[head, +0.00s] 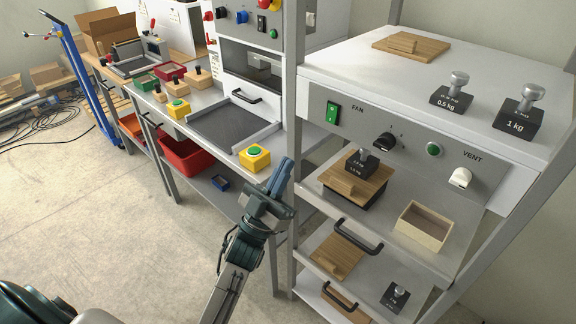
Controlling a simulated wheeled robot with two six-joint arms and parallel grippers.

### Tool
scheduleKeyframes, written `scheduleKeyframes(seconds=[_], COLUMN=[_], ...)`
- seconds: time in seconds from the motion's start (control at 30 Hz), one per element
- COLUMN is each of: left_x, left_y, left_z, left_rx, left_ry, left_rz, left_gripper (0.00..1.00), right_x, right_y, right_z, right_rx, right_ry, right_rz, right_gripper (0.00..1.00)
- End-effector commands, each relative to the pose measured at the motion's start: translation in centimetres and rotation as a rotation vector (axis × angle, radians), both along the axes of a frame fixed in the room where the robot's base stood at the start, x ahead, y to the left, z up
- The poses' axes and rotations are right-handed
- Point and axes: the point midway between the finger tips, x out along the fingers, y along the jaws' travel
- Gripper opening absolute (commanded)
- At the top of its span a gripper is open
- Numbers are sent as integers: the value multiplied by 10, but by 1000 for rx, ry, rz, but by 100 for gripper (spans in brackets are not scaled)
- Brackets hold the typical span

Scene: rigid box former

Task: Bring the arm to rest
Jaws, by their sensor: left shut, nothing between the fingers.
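My left gripper (279,178) shows near the middle of the head view, at the end of my arm that comes up from the bottom. Its fingers point up and are together, with nothing between them. It is in front of the gap between the long workbench and the white cabinet, below and right of a yellow box with a green button (255,158). I cannot tell if it touches anything. My right gripper is not in view.
The white cabinet (340,62) at right has weights (518,122) on top and pulled-out shelves with a wooden-lidded box (352,185) and an open box (424,227). A red bin (185,158) sits under the bench.

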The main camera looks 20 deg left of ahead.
Motion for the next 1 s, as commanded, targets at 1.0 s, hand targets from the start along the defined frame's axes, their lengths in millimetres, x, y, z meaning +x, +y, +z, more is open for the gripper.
scheduleKeyframes(seconds=[1.0], left_x=[41], left_y=[43], left_z=[-360], left_rx=[88], left_ry=[883], left_rz=[216], left_gripper=[0], right_x=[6], right_y=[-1], right_z=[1], right_rx=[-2], right_ry=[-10], right_rz=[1], right_gripper=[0])
